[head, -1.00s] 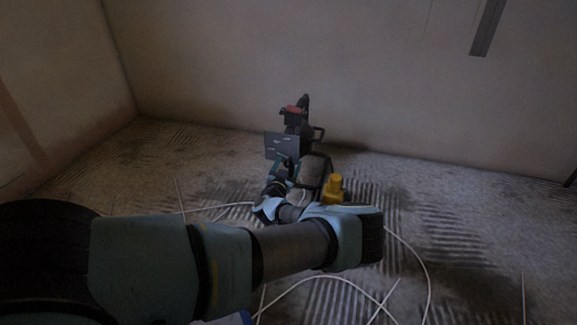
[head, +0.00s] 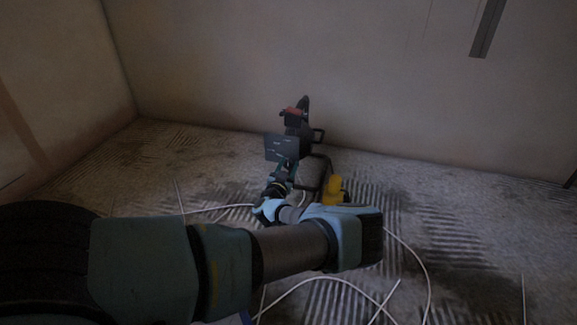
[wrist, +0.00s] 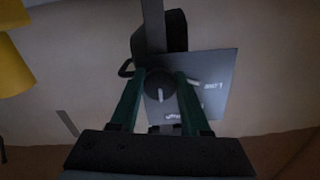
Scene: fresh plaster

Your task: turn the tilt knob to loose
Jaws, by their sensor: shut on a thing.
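The tilt knob (wrist: 158,82) is a dark round knob with a white pointer line, which points down in the wrist view. It sits by a grey label plate (wrist: 220,72) with white lettering and a white mark; the lettering is too blurred to read surely. My gripper (wrist: 160,78) has its two green fingers on either side of the knob, shut on it. In the head view the plate (head: 281,149) faces me on a dark stand, and my gripper (head: 286,172) is just below it. The knob is hidden there.
A dark lamp-like body with a red part (head: 294,113) stands near the back wall. A yellow object (head: 335,188) is right of my gripper. White cables (head: 300,283) lie across the ridged floor. The floor at right is largely clear.

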